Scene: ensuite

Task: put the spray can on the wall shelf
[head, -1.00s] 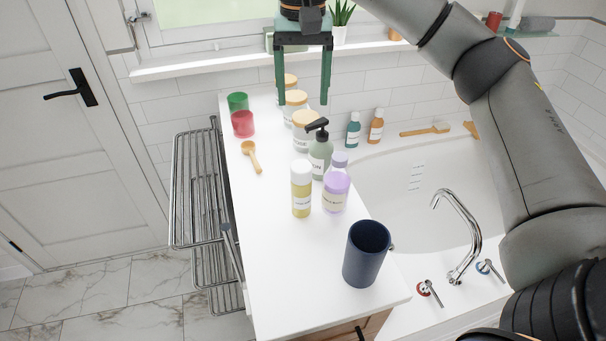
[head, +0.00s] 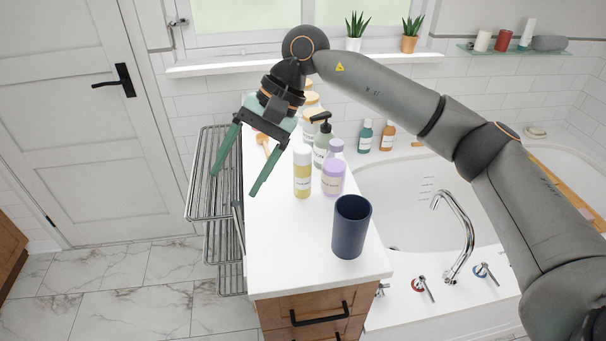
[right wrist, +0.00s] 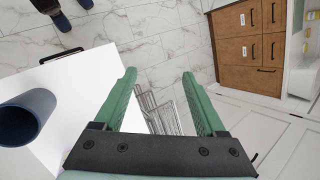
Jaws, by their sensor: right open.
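The spray can seems to be the yellow cylinder with a white cap (head: 302,176), standing upright on the white counter (head: 295,240). The wall shelf (head: 500,51) is a green glass ledge at the upper right, holding several small items. My right gripper (head: 234,183) is open and empty, tilted downward left of the can, over the counter's left edge and the wire rack. In the right wrist view its open fingers (right wrist: 158,75) have only rack and floor between them. The can is not in that view. My left gripper is not in view.
A purple bottle (head: 333,178) and a pump bottle (head: 322,143) stand close beside the can. A dark blue cup (head: 351,228) stands nearer the front. A wire rack (head: 212,180) is left of the counter, the bathtub (head: 420,200) right. The counter's front left is clear.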

